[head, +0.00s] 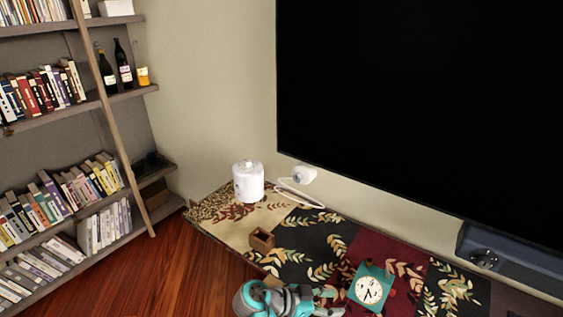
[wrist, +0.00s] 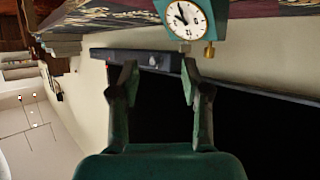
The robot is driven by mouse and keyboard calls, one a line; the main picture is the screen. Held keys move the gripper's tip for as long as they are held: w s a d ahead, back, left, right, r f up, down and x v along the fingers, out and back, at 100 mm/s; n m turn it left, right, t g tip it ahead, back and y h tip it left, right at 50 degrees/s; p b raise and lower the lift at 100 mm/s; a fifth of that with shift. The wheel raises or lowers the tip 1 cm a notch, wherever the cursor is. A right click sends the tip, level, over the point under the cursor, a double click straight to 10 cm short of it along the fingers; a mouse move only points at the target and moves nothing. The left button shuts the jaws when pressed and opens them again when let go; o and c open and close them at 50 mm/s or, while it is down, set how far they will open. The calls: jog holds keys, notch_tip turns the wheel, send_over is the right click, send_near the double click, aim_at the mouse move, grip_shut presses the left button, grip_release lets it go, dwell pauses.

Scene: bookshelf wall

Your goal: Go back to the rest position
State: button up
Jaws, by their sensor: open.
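My gripper (wrist: 157,75) is open in the wrist view, with its two dark green fingers apart and nothing held between them. A teal clock (head: 370,287) with a white dial sits on the patterned cabinet top, just right of my arm in the head view. The clock also shows at the top of the wrist view (wrist: 187,20), beyond the fingers and apart from them as far as I can tell.
The cabinet top (head: 222,230) also bears a white canister (head: 248,183), a small brown open box (head: 262,240) and a white rounded object (head: 303,175). A large black screen (head: 430,100) is behind. A bookshelf (head: 140,92) stands left; wooden floor (head: 165,270) is clear between.

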jog(key=s+d+f+n+t+y, duration=0.2)
jog(key=s+d+f+n, duration=0.2)
jog(key=f, duration=0.3)
jog(key=s+d+f+n+t+y, duration=0.2)
jog(key=s+d+f+n, duration=0.15)
jog(key=f, duration=0.45)
jog(key=s+f+n+t+y, duration=0.1)
jog(key=s+f+n+y, duration=0.15)
jog(key=s, duration=0.45)
jog(key=s+f+n+t+y, duration=0.1)
jog(key=s+n+y, duration=0.2)
jog(key=s, duration=0.5)
jog(key=s+a+r+n+t+y, duration=0.2)
jog(key=s+r+t+y, duration=0.15)
jog(key=s+r, duration=0.75)
jog(key=s+r+t, duration=0.2)
jog(key=s+r, duration=0.6)
jog(key=r, duration=0.6)
jog(key=shift+s+t, duration=0.35)
jog(key=shift+s, duration=0.05)
